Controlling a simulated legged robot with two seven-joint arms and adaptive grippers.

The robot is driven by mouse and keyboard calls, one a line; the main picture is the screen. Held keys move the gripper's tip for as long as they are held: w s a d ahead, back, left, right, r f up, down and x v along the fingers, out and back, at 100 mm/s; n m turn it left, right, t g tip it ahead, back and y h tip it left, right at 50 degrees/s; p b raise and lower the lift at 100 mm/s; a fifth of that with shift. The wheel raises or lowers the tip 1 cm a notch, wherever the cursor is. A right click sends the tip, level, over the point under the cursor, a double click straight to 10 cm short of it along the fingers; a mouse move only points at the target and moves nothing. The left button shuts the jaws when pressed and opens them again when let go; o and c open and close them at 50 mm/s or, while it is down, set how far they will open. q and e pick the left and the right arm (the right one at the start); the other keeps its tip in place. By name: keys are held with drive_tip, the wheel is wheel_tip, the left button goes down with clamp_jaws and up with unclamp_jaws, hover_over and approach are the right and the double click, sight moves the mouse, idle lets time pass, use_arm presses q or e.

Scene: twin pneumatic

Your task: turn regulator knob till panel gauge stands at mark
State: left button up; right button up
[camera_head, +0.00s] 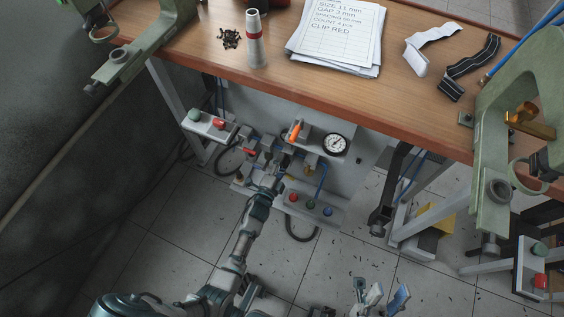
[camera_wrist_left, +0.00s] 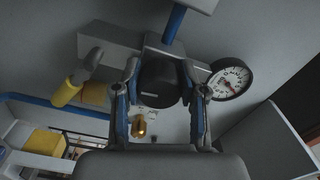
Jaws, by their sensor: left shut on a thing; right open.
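The regulator knob (camera_wrist_left: 160,80) is a dark round cap in the left wrist view. My left gripper (camera_wrist_left: 161,92) is shut on it, with one finger on each side. In the head view my left gripper (camera_head: 283,163) reaches under the bench to the pneumatic panel and mostly hides the knob. The panel gauge (camera_head: 335,144) is a white dial with a black rim, right of the gripper. It also shows in the left wrist view (camera_wrist_left: 231,79); its needle and mark are too small to read surely. My right gripper (camera_head: 381,295) is open and empty at the bottom.
The wooden bench top (camera_head: 205,65) overhangs the panel and carries papers (camera_head: 336,35), a grey cone (camera_head: 255,40) and straps. Button boxes (camera_head: 311,205) and a blue hose lie close below. The tiled floor is mostly free.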

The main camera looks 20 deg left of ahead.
use_arm(q)
drive_tip(key=shift+d+f, duration=0.1)
drive_tip(key=shift+d, duration=0.15)
drive_tip(key=o, duration=1.1)
drive_tip(key=shift+o, duration=0.2)
drive_tip(key=s, duration=1.2)
drive_tip(key=shift+a, duration=0.15)
